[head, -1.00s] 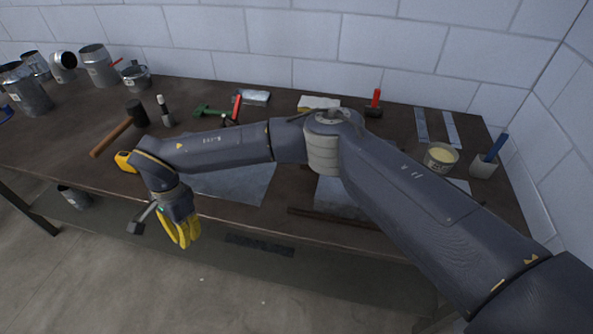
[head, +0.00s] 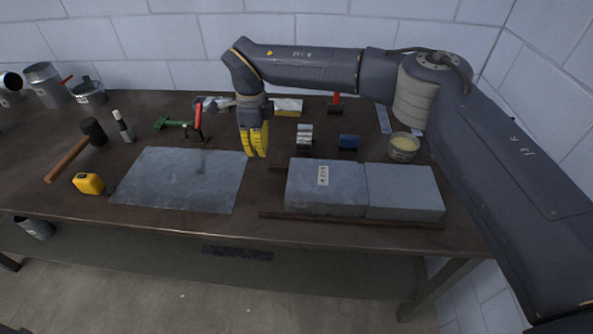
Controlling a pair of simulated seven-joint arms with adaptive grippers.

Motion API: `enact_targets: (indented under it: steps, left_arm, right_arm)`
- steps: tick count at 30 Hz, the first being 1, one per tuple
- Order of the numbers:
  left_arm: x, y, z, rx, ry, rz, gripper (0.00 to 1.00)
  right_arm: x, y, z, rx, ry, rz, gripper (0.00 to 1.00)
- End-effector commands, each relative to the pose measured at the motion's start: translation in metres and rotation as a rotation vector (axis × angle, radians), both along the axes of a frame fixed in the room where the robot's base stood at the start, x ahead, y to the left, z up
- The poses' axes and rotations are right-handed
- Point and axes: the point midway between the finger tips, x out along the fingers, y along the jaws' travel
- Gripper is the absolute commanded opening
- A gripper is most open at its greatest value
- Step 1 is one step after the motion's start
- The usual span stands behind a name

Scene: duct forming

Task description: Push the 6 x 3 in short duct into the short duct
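Two grey sheet-metal box ducts lie end to end on the right part of the bench. The left duct (head: 326,192) carries a white label too small to read. The right duct (head: 404,192) is plain, and its near end meets the left duct at a visible seam. I cannot tell whether one sits inside the other. My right gripper (head: 256,154) points down with yellow fingers, above the bench to the left of and behind the ducts, apart from them. Its fingers look close together, but the opening is unclear. My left gripper is out of view.
Dark bars (head: 350,220) lie along the ducts' front and back. A flat metal sheet (head: 182,179), a yellow tape measure (head: 89,183) and a mallet (head: 80,147) are to the left. A cream-filled can (head: 403,147) stands behind the ducts, near a small blue object (head: 348,142).

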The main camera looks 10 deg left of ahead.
Motion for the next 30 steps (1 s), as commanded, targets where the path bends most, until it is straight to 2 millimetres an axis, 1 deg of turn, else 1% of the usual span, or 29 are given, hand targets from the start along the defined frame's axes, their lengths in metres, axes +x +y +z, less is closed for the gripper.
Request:
enact_targets:
  steps: [4,8,13,22,24,30]
  left_arm:
    - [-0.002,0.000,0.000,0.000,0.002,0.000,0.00]
    - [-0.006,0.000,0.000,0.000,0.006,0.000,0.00]
    - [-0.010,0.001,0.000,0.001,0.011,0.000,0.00]
    - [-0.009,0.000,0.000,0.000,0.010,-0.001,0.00]
    - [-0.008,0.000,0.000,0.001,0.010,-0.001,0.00]
    - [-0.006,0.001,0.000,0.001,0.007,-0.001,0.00]
  right_arm:
    - [0.004,-0.003,-0.004,0.000,-0.003,-0.025,0.00]
    - [0.003,-0.003,-0.019,0.000,0.000,-0.026,0.00]
    - [0.003,-0.003,-0.049,0.000,0.000,-0.025,0.00]
    - [0.003,-0.003,-0.101,0.000,-0.001,-0.024,0.00]
    - [0.005,-0.015,-0.098,0.000,-0.003,-0.026,0.00]
    - [0.004,-0.033,-0.097,0.001,-0.004,-0.024,0.00]
